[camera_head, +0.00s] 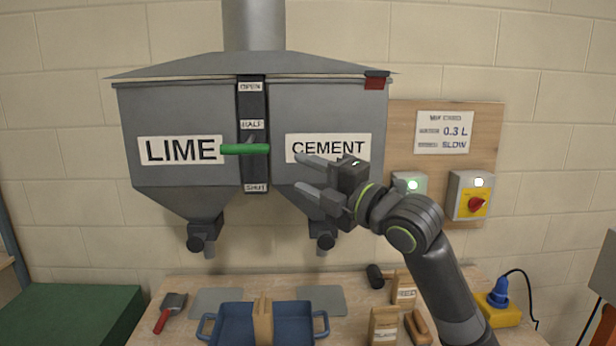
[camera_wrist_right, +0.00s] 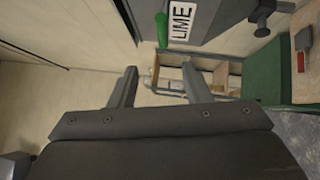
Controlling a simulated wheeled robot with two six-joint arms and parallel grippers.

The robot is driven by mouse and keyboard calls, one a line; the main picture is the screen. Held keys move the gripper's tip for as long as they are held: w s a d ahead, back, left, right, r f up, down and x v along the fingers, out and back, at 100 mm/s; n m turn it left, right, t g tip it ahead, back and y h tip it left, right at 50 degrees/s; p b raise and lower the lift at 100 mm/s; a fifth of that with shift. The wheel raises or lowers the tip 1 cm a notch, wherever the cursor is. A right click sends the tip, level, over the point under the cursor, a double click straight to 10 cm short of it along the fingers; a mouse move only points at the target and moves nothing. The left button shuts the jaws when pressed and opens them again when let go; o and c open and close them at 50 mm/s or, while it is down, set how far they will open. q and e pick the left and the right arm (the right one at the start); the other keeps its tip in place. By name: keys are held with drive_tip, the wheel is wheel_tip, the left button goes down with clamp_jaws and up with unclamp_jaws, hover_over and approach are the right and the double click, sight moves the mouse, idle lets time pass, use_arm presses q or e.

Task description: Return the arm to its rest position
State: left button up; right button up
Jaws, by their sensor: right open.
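My right gripper (camera_head: 303,174) is open and empty in front of the CEMENT side of the hopper (camera_head: 321,110). In the right wrist view its two fingers (camera_wrist_right: 158,88) stand apart with nothing between them. The green lever handle (camera_head: 245,149) lies to the left of the fingertips, apart from them, at about the HALF label. It also shows at the top of the right wrist view (camera_wrist_right: 161,30). My right arm (camera_head: 440,270) reaches up from the lower right. My left gripper is out of view.
A blue tub (camera_head: 234,333) with a wooden piece across it stands on the bench below. A red-handled trowel (camera_head: 169,312) lies left of it. Wooden tools (camera_head: 384,325) and a yellow box with a blue plug (camera_head: 499,305) are at right. A switch panel (camera_head: 470,196) is behind the arm.

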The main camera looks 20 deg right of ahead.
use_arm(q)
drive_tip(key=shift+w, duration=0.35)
use_arm(e)
drive_tip(key=shift+w+a+f, duration=0.1)
drive_tip(key=shift+w, duration=0.2)
